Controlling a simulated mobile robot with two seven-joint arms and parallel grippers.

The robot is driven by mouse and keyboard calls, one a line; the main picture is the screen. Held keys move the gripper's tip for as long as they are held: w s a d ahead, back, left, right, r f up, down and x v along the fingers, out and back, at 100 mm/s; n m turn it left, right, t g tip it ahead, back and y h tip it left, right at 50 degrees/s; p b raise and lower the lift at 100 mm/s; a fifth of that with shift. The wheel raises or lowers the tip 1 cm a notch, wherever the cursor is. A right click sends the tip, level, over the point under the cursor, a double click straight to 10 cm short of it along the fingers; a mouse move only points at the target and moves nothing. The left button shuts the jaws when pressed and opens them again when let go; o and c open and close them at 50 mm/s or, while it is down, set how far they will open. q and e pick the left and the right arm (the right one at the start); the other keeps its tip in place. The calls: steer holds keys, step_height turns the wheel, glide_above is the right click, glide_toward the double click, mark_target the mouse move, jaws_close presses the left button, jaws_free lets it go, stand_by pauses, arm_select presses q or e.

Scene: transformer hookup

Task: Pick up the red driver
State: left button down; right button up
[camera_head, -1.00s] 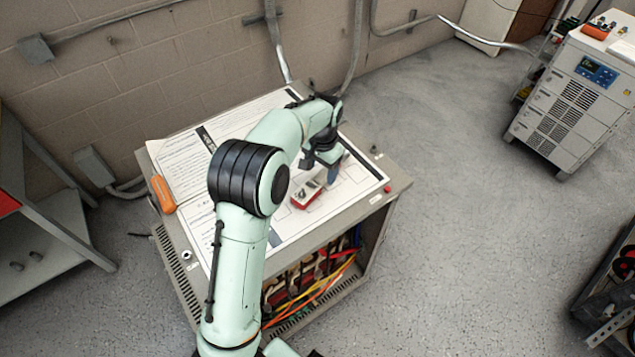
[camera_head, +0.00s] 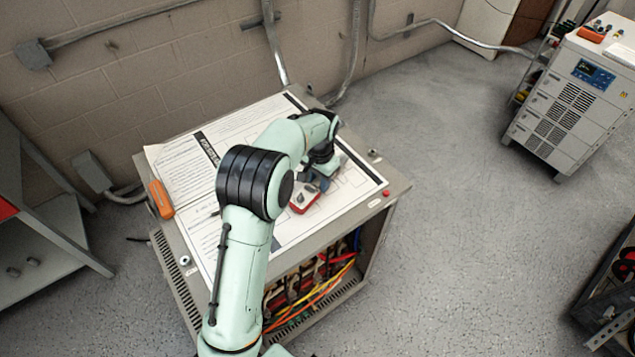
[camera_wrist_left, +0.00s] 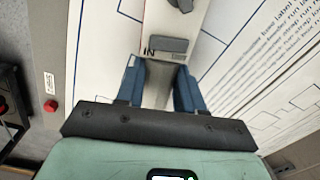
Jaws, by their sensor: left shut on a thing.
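The red driver (camera_head: 304,201) is a small box with red sides and a pale top. It sits on the printed sheet on top of the grey cabinet, close in front of my left gripper (camera_head: 320,182). My left gripper points down, with its blue fingers at the driver's far end. In the left wrist view, the two blue fingers (camera_wrist_left: 158,88) stand on either side of a grey part marked "IN", and I take the gripper to be shut on the driver. The exact contact is hard to see. My right gripper is not in view.
The cabinet top (camera_head: 391,184) carries printed sheets, an orange-handled object (camera_head: 161,198) at its left edge and a red button (camera_head: 386,193) at its right. Coloured cables (camera_head: 310,295) show in the open front. A grey power unit (camera_head: 570,100) stands far right. The floor between is clear.

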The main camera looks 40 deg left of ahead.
mark_target(319, 180)
arm_select(q)
step_height(319, 180, up, 20)
steer(key=p, duration=0.3)
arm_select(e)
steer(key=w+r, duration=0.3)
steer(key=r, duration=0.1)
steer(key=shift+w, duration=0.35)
